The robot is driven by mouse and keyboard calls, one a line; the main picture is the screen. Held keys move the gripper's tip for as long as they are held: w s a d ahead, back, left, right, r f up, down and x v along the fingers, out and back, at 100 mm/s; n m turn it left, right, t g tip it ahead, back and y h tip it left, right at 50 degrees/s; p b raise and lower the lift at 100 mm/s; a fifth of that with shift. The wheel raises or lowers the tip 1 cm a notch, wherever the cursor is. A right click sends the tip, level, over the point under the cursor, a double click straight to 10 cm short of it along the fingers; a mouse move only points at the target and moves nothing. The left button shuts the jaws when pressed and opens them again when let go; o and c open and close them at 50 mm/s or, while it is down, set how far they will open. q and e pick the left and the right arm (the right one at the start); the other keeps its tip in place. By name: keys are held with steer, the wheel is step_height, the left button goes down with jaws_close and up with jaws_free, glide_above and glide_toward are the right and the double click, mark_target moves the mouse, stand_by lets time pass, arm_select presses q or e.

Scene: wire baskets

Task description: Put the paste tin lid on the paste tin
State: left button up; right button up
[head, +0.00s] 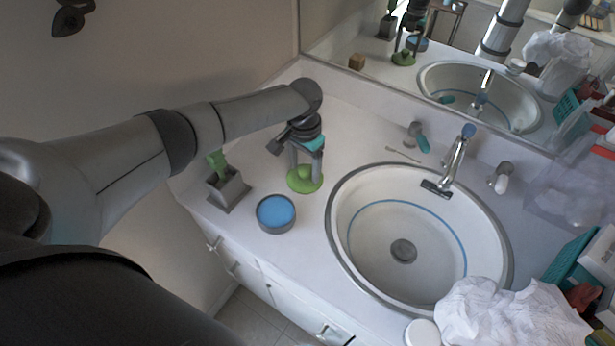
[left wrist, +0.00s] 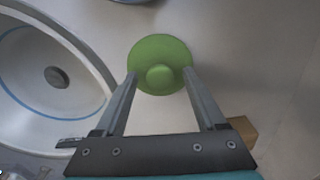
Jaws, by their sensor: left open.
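The paste tin lid (head: 303,183) is a green disc lying on the white counter. In the left wrist view the lid (left wrist: 160,48) shows a round knob at its middle. The paste tin (head: 276,213) is a low grey round tin with a blue top surface, in front and to the left of the lid. My left gripper (head: 306,168) points down over the lid. Its two fingers are apart, on either side of the knob in the left wrist view (left wrist: 160,74); I cannot tell whether they touch it. My right gripper is not in view.
A grey square holder (head: 228,190) with a green item stands left of the tin. The sink (head: 345,215) lies right of the lid, with a faucet (head: 456,155) behind it. Crumpled white material (head: 510,315) lies front right. A small brown block (left wrist: 242,130) is near the gripper.

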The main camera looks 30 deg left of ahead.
arm_select(q)
steer(key=shift+p, duration=0.4)
stand_by(0.3)
steer(key=shift+c, duration=0.2)
jaws_close()
stand_by(0.5)
